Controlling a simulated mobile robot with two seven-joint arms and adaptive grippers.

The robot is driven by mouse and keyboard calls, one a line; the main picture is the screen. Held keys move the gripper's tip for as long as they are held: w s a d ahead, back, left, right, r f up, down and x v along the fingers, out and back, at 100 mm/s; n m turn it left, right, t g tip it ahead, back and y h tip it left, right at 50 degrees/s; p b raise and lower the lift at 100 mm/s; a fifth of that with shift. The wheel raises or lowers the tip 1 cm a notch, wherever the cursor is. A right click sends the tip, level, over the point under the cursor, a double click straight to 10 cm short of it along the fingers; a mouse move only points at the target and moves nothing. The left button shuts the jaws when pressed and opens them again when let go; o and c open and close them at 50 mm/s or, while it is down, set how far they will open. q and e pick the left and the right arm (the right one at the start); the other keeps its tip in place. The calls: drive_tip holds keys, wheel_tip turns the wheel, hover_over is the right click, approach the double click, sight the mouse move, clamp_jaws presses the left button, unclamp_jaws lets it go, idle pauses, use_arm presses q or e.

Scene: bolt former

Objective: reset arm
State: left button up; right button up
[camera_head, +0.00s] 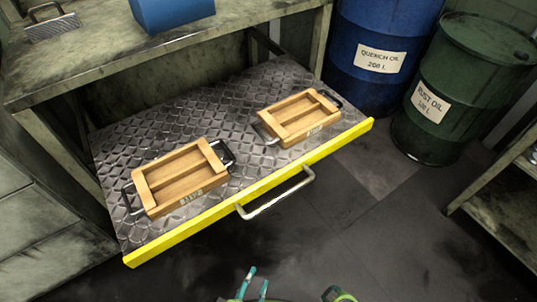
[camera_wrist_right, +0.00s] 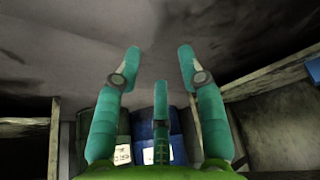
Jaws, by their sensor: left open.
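My left gripper (camera_head: 254,284) shows at the bottom edge of the head view, its teal fingers apart and empty, in front of the drawer and clear of it. My right gripper (camera_wrist_right: 160,70) shows in the right wrist view with its teal fingers spread and nothing between them. In the head view only a small green and black part at the bottom edge, right of the left gripper, shows of the right arm. The rest of both arms is out of view.
A drawer with a yellow front (camera_head: 335,140) and metal handle (camera_head: 277,198) stands pulled out under the bench (camera_head: 160,48). Two wooden trays (camera_head: 180,178) (camera_head: 298,117) lie in it. A blue drum (camera_head: 375,30) and green drum (camera_head: 455,85) stand right. The dark floor (camera_head: 370,225) is clear.

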use_arm(q)
drive_tip(key=s+a+f+m+g+y, duration=0.1)
drive_tip(key=a+f+m+g+y, duration=0.5)
drive_tip(key=a+f, duration=1)
drive_tip(key=s+a+r+m+g+p, duration=0.1)
drive_tip(key=s+r+g+p, duration=0.2)
drive_tip(key=s+r+p, duration=0.2)
drive_tip(key=s+a+r+g+h+p, duration=0.1)
drive_tip(key=s+r+g+p, duration=0.2)
drive_tip(key=s+p, duration=0.8)
drive_tip(key=s+r, duration=0.2)
drive_tip(key=s, duration=0.1)
drive_tip(key=shift+r+m, duration=0.2)
drive_tip(key=shift+m, duration=0.2)
use_arm(e)
drive_tip(key=s+r+g, duration=0.2)
drive_tip(key=s+r, duration=0.3)
drive_tip(key=s, duration=0.4)
drive_tip(key=s+d+r+g, duration=0.1)
drive_tip(key=s+r, duration=0.4)
drive_tip(key=s, duration=0.4)
drive_tip(key=shift+s+d+r+g+h, duration=0.2)
drive_tip(key=shift+s+d+g+h, duration=0.1)
drive_tip(key=shift+g, duration=0.1)
